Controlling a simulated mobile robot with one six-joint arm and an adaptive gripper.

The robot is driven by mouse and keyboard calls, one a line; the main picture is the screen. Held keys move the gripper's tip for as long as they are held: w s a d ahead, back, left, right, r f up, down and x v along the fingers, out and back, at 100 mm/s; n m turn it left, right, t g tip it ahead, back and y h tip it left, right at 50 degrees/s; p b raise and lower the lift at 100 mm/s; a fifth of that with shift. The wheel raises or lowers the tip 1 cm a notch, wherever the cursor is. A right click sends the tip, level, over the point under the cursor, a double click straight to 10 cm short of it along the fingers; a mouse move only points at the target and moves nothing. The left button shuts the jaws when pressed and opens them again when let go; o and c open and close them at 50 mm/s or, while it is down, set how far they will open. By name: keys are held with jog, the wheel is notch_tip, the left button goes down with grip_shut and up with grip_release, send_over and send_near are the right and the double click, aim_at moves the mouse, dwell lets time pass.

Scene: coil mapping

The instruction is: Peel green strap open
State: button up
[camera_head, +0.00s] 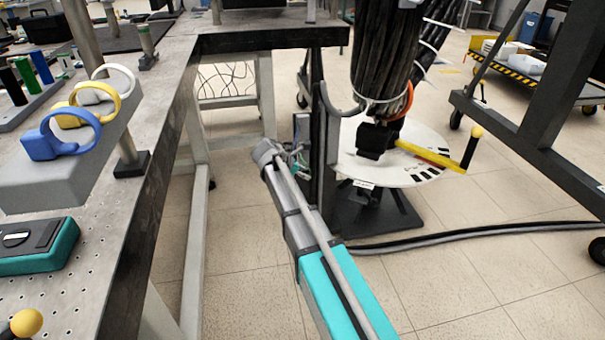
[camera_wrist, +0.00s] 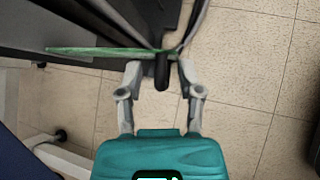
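In the wrist view, a thin green strap (camera_wrist: 100,52) runs level across the picture, just beyond my fingertips. A short black end piece (camera_wrist: 162,74) hangs down at the strap, between the fingers. My gripper (camera_wrist: 160,66) is open, with one finger on each side of the black piece and visible gaps beside it. The strap's far side is partly hidden by dark tubes. In the head view, my arm reaches to the dark upright post; my gripper is small there, and the green strap cannot be made out clearly.
A black cable bundle (camera_head: 385,60) hangs with an orange band above a white disc (camera_head: 430,150). A yellow bar with a black handle (camera_head: 472,147) sticks out. The metal bench (camera_head: 160,130) with blue, yellow and white rings stands left. A hose (camera_head: 470,235) crosses the floor.

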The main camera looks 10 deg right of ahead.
grip_shut()
jog(key=shift+w+a, duration=0.2)
jog(key=shift+a, duration=0.7)
jog(key=shift+o, duration=0.7)
grip_release()
